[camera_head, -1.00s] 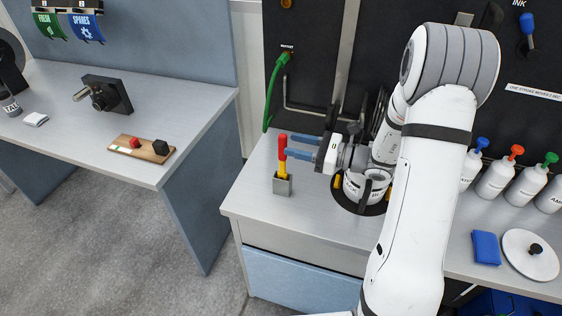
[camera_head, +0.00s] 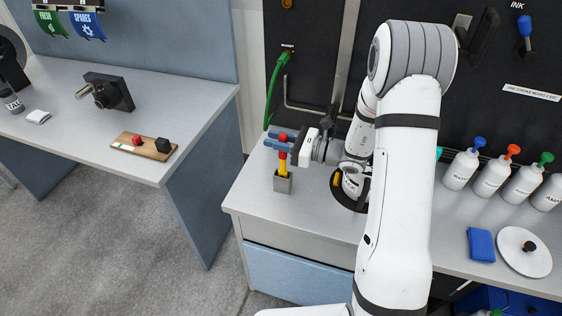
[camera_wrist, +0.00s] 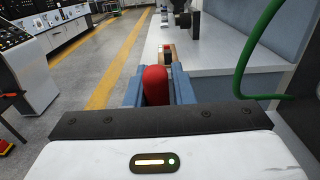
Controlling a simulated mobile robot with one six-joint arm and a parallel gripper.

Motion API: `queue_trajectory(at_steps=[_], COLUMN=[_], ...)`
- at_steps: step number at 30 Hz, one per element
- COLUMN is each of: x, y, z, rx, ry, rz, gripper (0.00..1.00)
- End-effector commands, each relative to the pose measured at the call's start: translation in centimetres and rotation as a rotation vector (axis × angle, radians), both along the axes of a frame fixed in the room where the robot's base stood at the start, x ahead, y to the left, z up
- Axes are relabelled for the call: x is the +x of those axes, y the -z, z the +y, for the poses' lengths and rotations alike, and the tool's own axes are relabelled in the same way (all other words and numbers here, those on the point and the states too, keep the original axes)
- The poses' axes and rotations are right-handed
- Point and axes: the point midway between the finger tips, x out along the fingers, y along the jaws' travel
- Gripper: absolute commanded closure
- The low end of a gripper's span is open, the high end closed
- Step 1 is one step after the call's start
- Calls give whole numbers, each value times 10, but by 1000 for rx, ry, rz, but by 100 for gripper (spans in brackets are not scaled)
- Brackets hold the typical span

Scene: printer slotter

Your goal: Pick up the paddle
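The paddle (camera_head: 283,160), with a red upper handle and a yellow lower part, stands upright in a small grey metal holder (camera_head: 283,182) near the left end of the right-hand worktop. My gripper (camera_head: 274,140) reaches in from the right with its two blue fingers on either side of the red handle. In the wrist view, the red handle top (camera_wrist: 155,84) sits between the two blue fingers, closer to the left one. The fingers look apart, though contact is hard to judge. The paddle's lower end is hidden in the holder.
A green hose (camera_head: 274,90) hangs on the dark back panel behind my gripper. Several white bottles (camera_head: 491,181), a blue pad (camera_head: 481,244) and a round white lid (camera_head: 524,252) stand to the right. A separate bench (camera_head: 60,125) is at the left, across a floor gap.

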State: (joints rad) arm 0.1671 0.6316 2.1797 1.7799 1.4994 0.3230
Motion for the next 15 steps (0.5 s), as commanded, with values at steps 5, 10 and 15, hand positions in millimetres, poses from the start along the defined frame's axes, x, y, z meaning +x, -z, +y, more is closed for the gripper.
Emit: queue_trajectory(at_steps=[5,10,15], x=[0,0,0], y=[0,0,0], z=[0,0,-1], rx=[0,0,0], ry=[0,1,1], rz=[0,0,0], gripper=[93,100,100])
